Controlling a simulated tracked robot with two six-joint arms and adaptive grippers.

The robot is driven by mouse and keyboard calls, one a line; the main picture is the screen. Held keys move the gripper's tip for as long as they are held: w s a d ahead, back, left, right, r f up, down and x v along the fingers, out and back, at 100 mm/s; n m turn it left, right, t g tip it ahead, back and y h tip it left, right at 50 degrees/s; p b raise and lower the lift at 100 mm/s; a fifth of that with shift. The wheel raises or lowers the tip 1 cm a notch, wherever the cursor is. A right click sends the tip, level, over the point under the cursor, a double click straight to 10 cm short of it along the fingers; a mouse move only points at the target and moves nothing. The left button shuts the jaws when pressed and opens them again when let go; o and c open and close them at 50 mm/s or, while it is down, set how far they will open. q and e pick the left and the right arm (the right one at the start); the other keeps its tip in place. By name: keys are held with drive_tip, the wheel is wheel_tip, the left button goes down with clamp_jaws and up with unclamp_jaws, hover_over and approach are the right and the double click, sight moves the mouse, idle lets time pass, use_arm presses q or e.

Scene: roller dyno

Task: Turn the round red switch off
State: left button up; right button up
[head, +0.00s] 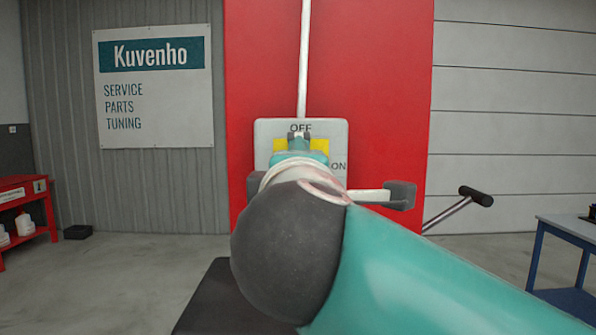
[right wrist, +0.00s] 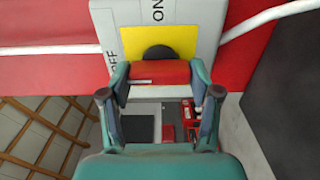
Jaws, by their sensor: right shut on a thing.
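The switch is a red bar-shaped handle (right wrist: 160,72) with a round dark part behind it, on a yellow plate (right wrist: 178,40). The plate sits on a pale panel (right wrist: 211,22) lettered ON and OFF. In the right wrist view the bar lies across the picture, with ON above it and OFF to its left. My right gripper (right wrist: 160,86) is shut on the bar, one finger at each end. In the head view the panel (head: 262,135) faces me, OFF at top and ON at right. My right gripper (head: 299,142) and arm hide the switch there. My left gripper is out of view.
The panel is on a red column (head: 385,70) with a white pipe (head: 304,60) above. A black-gripped lever (head: 475,196) sticks out at right. A blue table (head: 570,233) is far right and a red shelf (head: 25,190) far left.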

drive_tip(key=o, duration=1)
drive_tip(key=shift+a+f, duration=0.15)
drive_tip(key=shift+f, duration=0.15)
drive_tip(key=shift+o, duration=0.7)
drive_tip(key=shift+r, duration=0.15)
drive_tip(key=shift+s, duration=0.1)
drive_tip(key=s, duration=1.1)
drive_tip(key=shift+s, duration=0.4)
